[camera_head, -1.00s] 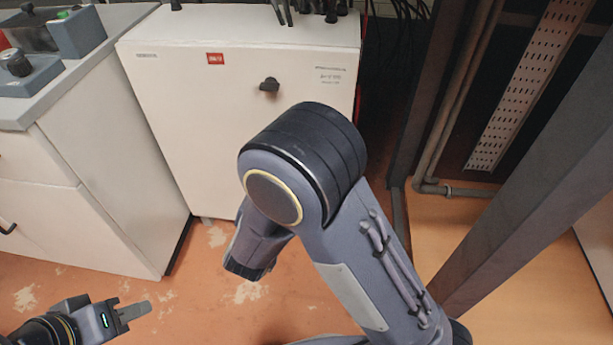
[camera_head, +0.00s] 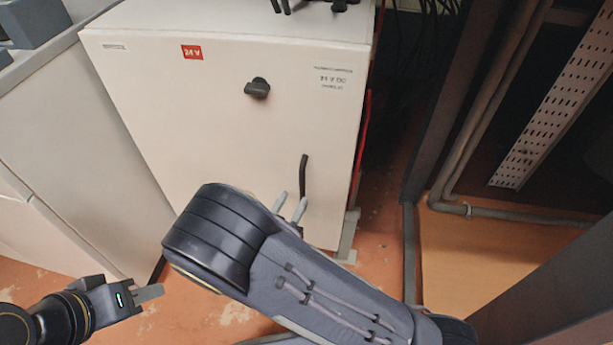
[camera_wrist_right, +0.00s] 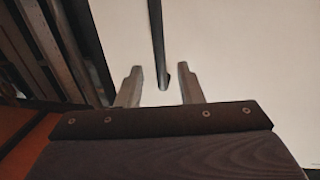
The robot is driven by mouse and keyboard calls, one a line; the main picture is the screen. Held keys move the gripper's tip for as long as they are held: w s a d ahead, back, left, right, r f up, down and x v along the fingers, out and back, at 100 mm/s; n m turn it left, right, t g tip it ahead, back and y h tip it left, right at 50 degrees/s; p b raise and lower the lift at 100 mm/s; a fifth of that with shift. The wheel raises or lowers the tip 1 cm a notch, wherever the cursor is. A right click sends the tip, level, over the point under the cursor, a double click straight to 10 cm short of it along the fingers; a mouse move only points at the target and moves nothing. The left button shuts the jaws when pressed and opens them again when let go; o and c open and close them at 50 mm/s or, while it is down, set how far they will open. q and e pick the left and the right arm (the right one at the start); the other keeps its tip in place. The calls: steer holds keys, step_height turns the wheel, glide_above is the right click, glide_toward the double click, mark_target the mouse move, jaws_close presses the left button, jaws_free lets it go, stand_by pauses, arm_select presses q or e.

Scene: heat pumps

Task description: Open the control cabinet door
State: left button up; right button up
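The white control cabinet (camera_head: 215,140) stands in the middle of the head view, its door shut. A black rotary knob (camera_head: 257,88) is high on the door. A dark bar handle (camera_head: 303,176) is lower, near the door's right edge. My right gripper (camera_head: 290,204) is open just below and left of the handle in the head view; my arm hides part of it. In the right wrist view the handle (camera_wrist_right: 158,50) ends between the two open fingers (camera_wrist_right: 160,88), with no contact visible. My left gripper (camera_head: 150,300) is low at the left, away from the cabinet; its finger gap does not show.
A white counter unit (camera_head: 60,150) stands left of the cabinet. A grey metal post and pipes (camera_head: 480,120) are to the right, beside a perforated strip (camera_head: 550,120). Cables hang behind the cabinet. Orange floor shows in front of it.

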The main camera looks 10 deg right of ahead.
mark_target(301, 187)
steer(key=b+x, duration=0.1)
steer(key=x, duration=0.4)
steer(key=shift+w+d, duration=0.1)
steer(key=shift+d, duration=0.05)
steer(key=shift+w+d+b, duration=0.3)
steer(key=shift+w+d, duration=0.1)
steer(key=shift+w, duration=0.2)
jaws_close()
